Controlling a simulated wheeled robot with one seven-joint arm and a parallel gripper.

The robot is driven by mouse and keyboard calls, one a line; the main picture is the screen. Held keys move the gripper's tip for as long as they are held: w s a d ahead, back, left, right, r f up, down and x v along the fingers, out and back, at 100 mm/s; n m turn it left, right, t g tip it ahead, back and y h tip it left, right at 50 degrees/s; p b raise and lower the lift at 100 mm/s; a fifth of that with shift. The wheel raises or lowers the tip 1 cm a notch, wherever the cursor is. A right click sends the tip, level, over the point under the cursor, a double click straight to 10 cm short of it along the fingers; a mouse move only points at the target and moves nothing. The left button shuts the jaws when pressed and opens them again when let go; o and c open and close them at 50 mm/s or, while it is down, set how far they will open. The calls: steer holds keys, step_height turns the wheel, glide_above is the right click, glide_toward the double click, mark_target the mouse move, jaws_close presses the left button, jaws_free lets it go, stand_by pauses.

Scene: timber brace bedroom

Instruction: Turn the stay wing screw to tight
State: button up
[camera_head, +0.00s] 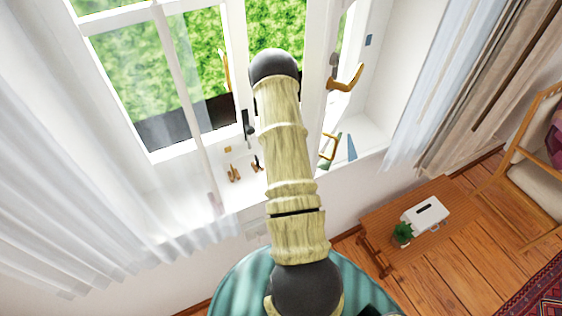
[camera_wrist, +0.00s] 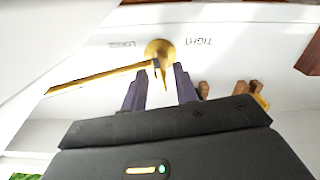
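The brass wing screw (camera_wrist: 160,50) shows in the wrist view as a round head with a thin wing, seen nearly edge-on, pointing down the picture. A long brass stay bar (camera_wrist: 95,77) runs from it to the lower left. Upside-down lettering flanks the head: TIGHT (camera_wrist: 197,42) on the right and a fainter word, apparently LOOSE (camera_wrist: 122,44), on the left. My gripper (camera_wrist: 161,72) is open, its two dark purple fingers on either side of the wing with gaps visible. Whether a finger touches it I cannot tell. In the head view my arm hides the screw and gripper.
Small brown and brass fittings (camera_wrist: 240,90) stand close to the right finger. A reddish-brown block (camera_wrist: 311,55) is at the right edge. In the head view, open window sashes with a brass handle (camera_head: 345,78) flank my arm. A small table (camera_head: 385,220) stands lower right.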

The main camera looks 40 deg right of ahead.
jaws_close()
steer(key=shift+w+a, duration=0.1)
steer(key=shift+w, duration=0.1)
